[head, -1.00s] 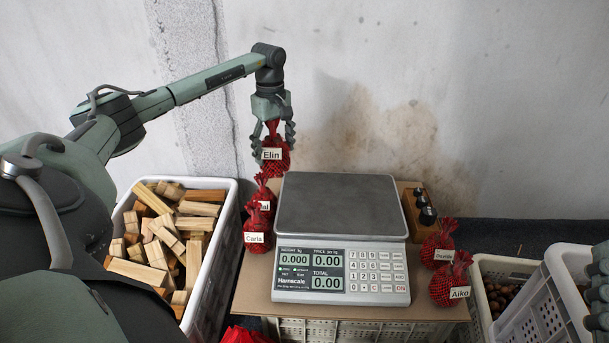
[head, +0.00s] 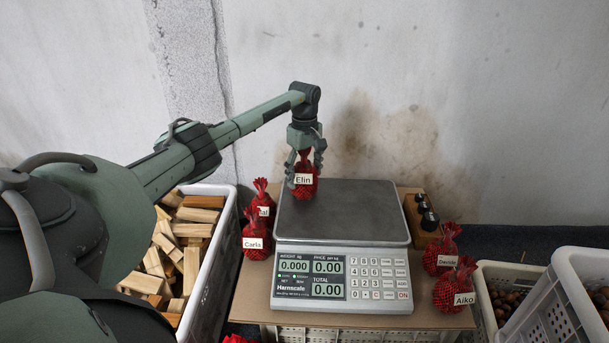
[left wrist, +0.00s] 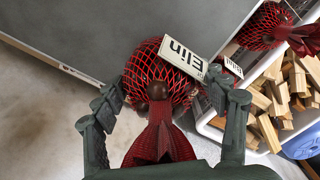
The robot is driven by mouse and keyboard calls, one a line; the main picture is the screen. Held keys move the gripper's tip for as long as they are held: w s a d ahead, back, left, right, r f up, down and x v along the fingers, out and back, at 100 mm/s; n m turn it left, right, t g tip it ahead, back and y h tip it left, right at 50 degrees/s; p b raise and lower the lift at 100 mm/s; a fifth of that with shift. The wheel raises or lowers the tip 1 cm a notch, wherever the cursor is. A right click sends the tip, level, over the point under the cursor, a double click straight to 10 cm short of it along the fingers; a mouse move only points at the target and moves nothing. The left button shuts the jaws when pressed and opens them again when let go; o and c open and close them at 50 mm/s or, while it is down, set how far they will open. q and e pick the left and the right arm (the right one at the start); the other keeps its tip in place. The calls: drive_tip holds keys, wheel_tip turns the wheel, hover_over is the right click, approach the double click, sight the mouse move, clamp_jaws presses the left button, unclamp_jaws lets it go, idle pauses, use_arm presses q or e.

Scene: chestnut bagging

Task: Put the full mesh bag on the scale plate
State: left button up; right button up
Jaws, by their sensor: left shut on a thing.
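The full red mesh bag labelled "Elin" (head: 306,186) hangs from my left gripper (head: 305,158), which is shut on its gathered neck. The bag is over the back left part of the grey scale plate (head: 350,212); I cannot tell whether it touches the plate. In the left wrist view the bag (left wrist: 150,82) sits between the fingers (left wrist: 160,112), with dark nuts showing through the mesh and the plate (left wrist: 75,30) beyond it. The scale's weight display (head: 294,266) reads 0.000. My right gripper is not in view.
Red bags stand left of the scale, one labelled "Carla" (head: 255,243) and another partly hidden (head: 262,205). "Davide" (head: 441,255) and "Aiko" (head: 456,290) stand right, near a block with dark knobs (head: 422,222). A crate of wood pieces (head: 226,228) is at left. The plate's middle and right are clear.

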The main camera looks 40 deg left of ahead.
use_arm(q)
drive_tip(key=o, duration=1.4)
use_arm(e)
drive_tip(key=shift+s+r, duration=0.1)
use_arm(q)
drive_tip(key=shift+r, duration=0.4)
wheel_tip(320, 180, up, 11)
drive_tip(key=shift+r+p, duration=0.2)
drive_tip(key=shift+p, duration=0.8)
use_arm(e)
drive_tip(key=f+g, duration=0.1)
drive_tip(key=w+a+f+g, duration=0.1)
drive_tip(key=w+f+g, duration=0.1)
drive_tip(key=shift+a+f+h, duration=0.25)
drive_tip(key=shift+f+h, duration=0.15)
